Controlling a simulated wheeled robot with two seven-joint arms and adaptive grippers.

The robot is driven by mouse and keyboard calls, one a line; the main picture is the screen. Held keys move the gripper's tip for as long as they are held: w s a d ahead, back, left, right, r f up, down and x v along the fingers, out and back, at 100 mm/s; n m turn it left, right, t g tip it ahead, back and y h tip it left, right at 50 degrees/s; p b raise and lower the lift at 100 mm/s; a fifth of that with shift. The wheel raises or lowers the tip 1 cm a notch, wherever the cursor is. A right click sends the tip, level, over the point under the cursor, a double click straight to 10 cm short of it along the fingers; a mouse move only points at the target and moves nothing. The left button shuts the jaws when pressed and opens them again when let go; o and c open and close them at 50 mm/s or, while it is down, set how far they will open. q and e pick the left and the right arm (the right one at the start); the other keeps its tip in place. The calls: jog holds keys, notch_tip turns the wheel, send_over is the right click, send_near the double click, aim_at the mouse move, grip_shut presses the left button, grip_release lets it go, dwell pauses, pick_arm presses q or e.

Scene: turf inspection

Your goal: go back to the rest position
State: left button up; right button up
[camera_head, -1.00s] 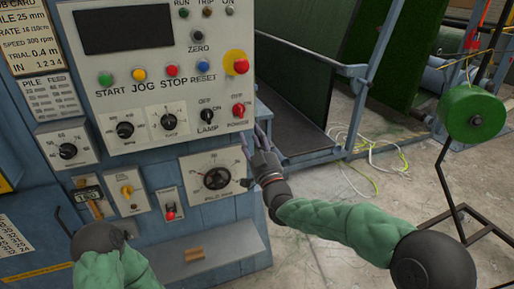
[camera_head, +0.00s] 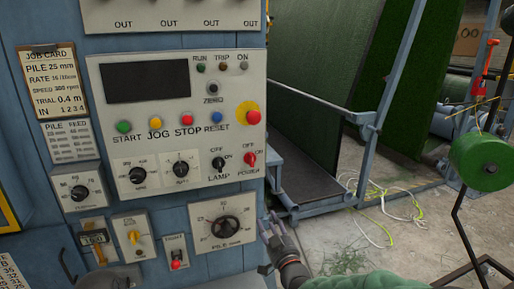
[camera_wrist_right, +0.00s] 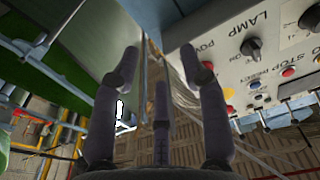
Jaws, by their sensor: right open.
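My right gripper (camera_head: 275,232) is at the right side of the blue machine, just right of the pile dial (camera_head: 220,228). In the right wrist view its dark fingers (camera_wrist_right: 160,75) stand apart with nothing between them. The red power knob (camera_head: 249,159) and the lamp knob (camera_head: 218,164) are above it on the pale panel (camera_head: 135,132). They also show at the upper right of the wrist view, apart from the fingers. A dark rounded part of my left arm shows at the bottom left; my left gripper is out of the picture.
The blue machine front (camera_head: 120,205) fills the left, with knobs and a job card (camera_head: 53,80). A blue metal frame (camera_head: 374,130) and green turf stand at the back right. A green reel (camera_head: 480,162) on a black stand is at the right. Loose cords (camera_head: 385,205) lie on the floor.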

jog(key=s+d+f+m+g+h, duration=0.1)
jog(key=s+f+g, duration=0.25)
jog(key=f, duration=0.75)
jog(key=s+d+f+m+g+h, duration=0.1)
jog(key=s+d+f+g, duration=0.2)
jog(key=f, duration=0.7)
jog(key=s+f+m+g, duration=0.1)
jog(key=s+f+g, duration=0.3)
jog(key=f, duration=0.7)
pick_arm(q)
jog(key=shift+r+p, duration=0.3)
pick_arm(e)
jog(key=s+f+m+g, duration=0.1)
jog(key=s+f+g, duration=0.2)
jog(key=s, duration=0.9)
jog(key=s+f+m+g, duration=0.1)
jog(key=s+f+g, duration=0.3)
jog(key=s+f, duration=0.6)
jog(key=s+d, duration=0.1)
jog(key=s, duration=0.2)
jog(key=shift+s, duration=0.25)
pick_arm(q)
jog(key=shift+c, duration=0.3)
pick_arm(e)
jog(key=shift+g, duration=0.25)
